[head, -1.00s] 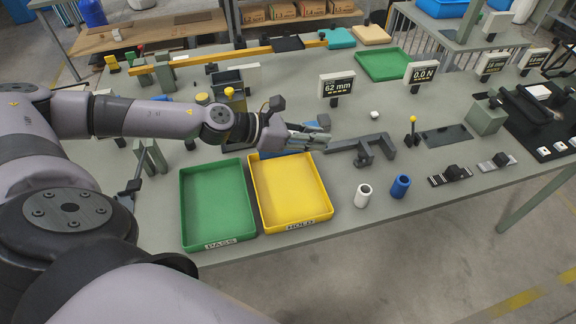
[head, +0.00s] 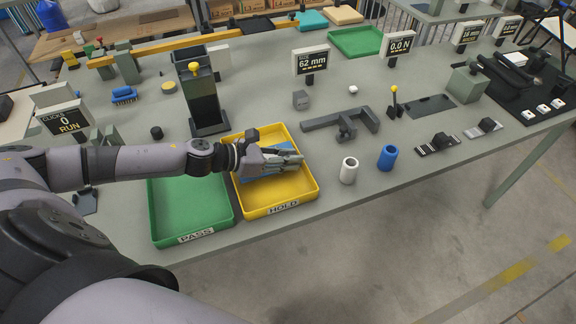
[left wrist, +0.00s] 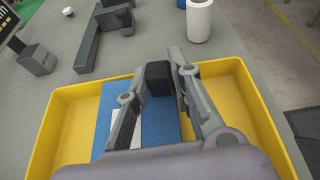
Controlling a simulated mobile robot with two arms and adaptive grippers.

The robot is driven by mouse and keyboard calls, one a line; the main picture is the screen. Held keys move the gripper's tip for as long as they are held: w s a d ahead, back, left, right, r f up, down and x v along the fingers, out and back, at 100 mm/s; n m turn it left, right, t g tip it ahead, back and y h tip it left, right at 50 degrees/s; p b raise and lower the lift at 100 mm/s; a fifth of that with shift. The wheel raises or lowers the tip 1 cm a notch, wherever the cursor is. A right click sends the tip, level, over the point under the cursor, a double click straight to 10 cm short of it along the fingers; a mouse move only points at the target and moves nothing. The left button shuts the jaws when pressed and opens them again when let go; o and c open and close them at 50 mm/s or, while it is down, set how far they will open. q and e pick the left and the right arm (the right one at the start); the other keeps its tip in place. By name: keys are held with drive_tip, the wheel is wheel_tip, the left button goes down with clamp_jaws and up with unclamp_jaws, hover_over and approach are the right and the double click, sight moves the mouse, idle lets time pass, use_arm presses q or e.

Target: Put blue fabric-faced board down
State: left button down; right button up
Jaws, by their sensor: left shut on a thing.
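The blue fabric-faced board (head: 286,149) is over the yellow HOLD tray (head: 312,190), partly hidden by my left gripper (head: 292,160). In the left wrist view the board (left wrist: 166,124) lies flat-looking within the tray's walls (left wrist: 62,112), with a white patch near the fingers. A black block (left wrist: 158,78) sits between the fingertips of my left gripper, which is shut on the board, seemingly by this block. I cannot tell whether the board touches the tray floor. My right gripper is not in view.
A green PASS tray (head: 185,208) stands left of the yellow one, empty. A white cylinder (head: 348,171) and a blue cylinder (head: 387,157) stand to the right. A dark grey bracket (head: 340,121) lies behind them. A tall dark stand (head: 203,105) rises behind the trays.

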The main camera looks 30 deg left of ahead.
use_arm(q)
wheel_tip(320, 180, down, 3)
drive_tip(key=shift+r, duration=0.15)
drive_tip(key=shift+f+b, duration=0.2)
drive_tip(key=shift+b, duration=0.15)
drive_tip(key=c, duration=1.4)
unclamp_jaws()
drive_tip(key=shift+r, duration=0.1)
